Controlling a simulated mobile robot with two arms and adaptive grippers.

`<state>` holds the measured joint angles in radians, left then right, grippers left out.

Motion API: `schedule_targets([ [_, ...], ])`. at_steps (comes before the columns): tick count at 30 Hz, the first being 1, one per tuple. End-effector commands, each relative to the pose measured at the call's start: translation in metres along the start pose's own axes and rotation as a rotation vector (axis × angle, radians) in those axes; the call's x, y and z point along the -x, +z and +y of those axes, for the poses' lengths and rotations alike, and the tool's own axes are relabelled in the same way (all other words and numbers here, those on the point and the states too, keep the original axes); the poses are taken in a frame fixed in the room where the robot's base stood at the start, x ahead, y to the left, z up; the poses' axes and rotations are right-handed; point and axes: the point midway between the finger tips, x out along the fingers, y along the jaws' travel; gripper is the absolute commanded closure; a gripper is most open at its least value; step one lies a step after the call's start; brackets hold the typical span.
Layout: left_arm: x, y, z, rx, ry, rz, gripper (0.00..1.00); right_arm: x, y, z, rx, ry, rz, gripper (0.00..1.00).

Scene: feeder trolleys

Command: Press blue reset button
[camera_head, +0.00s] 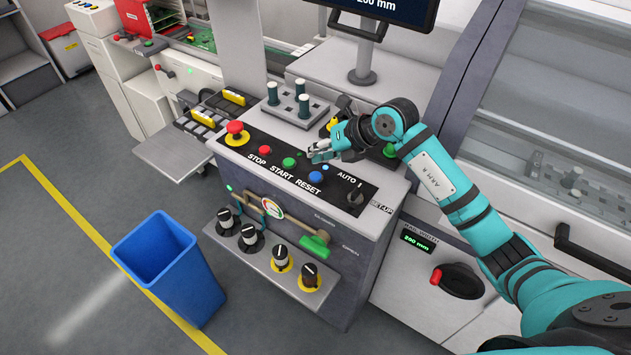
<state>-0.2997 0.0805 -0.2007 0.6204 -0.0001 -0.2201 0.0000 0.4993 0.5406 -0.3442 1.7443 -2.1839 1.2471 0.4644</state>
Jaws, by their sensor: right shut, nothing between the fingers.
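The blue reset button (318,173) sits on the black control panel, above the RESET label. The green start button (289,163) and the red stop button (264,150) are to its left. The AUTO/SET-UP selector (354,194) is to its right. My right gripper (314,153) reaches in from the right and is shut and empty. In the picture its fingertips are just above the blue button; I cannot tell whether they touch the panel. My left gripper is not in view.
A red emergency stop (236,130) stands at the panel's left end. Several knobs (281,258) and a green-handled valve (315,243) are on the front below. A blue bin (160,262) stands on the floor at left. A monitor (384,12) rises behind.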

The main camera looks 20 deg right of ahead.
Motion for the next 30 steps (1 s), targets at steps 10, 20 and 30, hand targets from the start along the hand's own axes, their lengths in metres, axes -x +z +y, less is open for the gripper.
schedule_targets([
  [10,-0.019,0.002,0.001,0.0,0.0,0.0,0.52,-0.019,-0.014,-0.014,0.0,0.0,0.0,1.0],
  [20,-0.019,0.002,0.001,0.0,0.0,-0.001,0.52,-0.018,-0.013,-0.013,0.0,-0.001,0.0,1.0],
  [30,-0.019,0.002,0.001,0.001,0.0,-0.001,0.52,-0.018,-0.013,-0.013,0.0,-0.001,0.0,1.0],
])
